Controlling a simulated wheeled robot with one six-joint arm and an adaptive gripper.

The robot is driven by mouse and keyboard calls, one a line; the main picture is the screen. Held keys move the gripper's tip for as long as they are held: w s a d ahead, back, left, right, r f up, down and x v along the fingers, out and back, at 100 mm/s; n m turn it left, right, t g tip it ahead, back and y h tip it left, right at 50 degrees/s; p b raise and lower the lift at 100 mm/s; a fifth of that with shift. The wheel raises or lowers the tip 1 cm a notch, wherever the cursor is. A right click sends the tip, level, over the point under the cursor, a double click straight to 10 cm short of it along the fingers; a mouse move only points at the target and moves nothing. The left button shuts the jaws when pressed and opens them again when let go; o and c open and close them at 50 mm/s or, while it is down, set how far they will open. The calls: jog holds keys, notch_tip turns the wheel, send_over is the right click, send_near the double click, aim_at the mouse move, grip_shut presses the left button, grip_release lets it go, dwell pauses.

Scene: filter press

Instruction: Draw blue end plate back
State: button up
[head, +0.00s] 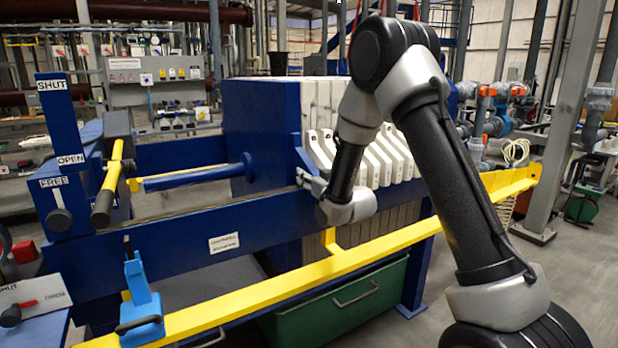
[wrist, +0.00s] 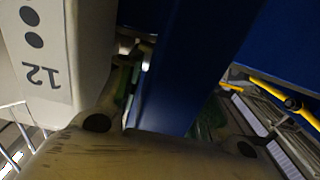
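The blue end plate (head: 262,125) stands upright at the left end of the stack of white filter plates (head: 365,155). My gripper (head: 308,182) is at the plate's near right edge, low by the side rail. In the wrist view a blue upright part of the end plate (wrist: 172,75) runs down between my two fingers (wrist: 165,115). Green finger pads show on both sides of it. Whether they press on it is hidden. A white plate marked 12 (wrist: 45,75) is close on the left of the wrist view.
A blue ram rod (head: 190,177) reaches the end plate from the left. The post (head: 58,150) carries SHUT, OPEN and FREE labels, with a yellow-handled lever (head: 108,185) beside it. A yellow rail (head: 270,288) runs along the front, above a green tray (head: 340,305).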

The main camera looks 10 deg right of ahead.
grip_shut()
jog(key=s+a, duration=0.4)
jog(key=a, duration=0.8)
jog(key=s+a, duration=0.4)
jog(key=a, duration=0.9)
jog(key=s+a, duration=0.4)
jog(key=a, duration=0.9)
jog(key=shift+s+a, duration=0.2)
jog(key=shift+s, duration=0.05)
grip_release()
jog(key=shift+a, duration=0.15)
jog(key=v, duration=1.2)
